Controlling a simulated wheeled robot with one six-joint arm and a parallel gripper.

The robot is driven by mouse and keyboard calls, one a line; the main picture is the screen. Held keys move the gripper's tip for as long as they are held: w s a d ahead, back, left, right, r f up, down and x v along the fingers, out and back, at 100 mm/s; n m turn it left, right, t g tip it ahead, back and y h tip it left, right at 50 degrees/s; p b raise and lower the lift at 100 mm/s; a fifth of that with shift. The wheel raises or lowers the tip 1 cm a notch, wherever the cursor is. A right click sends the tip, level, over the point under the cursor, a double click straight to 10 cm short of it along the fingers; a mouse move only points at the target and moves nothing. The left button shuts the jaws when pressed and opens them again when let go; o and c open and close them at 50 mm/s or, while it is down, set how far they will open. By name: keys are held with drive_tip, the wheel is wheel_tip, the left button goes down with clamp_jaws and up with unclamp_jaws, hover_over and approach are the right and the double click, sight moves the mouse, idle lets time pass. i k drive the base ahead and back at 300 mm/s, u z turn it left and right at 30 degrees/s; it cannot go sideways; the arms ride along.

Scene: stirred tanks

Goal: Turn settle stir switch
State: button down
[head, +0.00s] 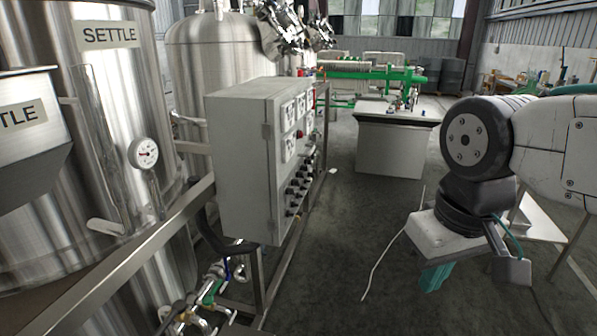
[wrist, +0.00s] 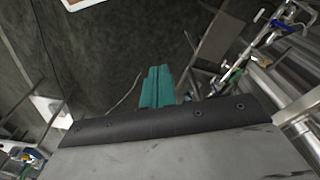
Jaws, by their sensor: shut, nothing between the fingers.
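A grey control cabinet (head: 238,165) stands left of centre in the head view, mounted on a metal frame. Its front faces right and is seen at a steep angle, with white labels and several dark switches (head: 299,182) along it. I cannot read the labels, so I cannot tell which switch is the settle stir one. A steel tank marked SETTLE (head: 75,150) stands at the left. My gripper (head: 436,279), with teal fingers, hangs at the right, well apart from the cabinet. In the wrist view its fingers (wrist: 157,86) are shut together and empty, above the floor.
A round gauge (head: 144,153) sits on the tank. Pipes and valves (head: 210,290) run below the cabinet at the lower left. A grey bench (head: 390,140) and green equipment (head: 370,70) stand farther back. The floor (head: 345,230) between cabinet and arm is mostly clear.

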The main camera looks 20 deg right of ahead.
sight(294, 182)
drive_tip(key=z, duration=0.9)
drive_tip(key=i, duration=0.5)
drive_tip(key=u, duration=1.1)
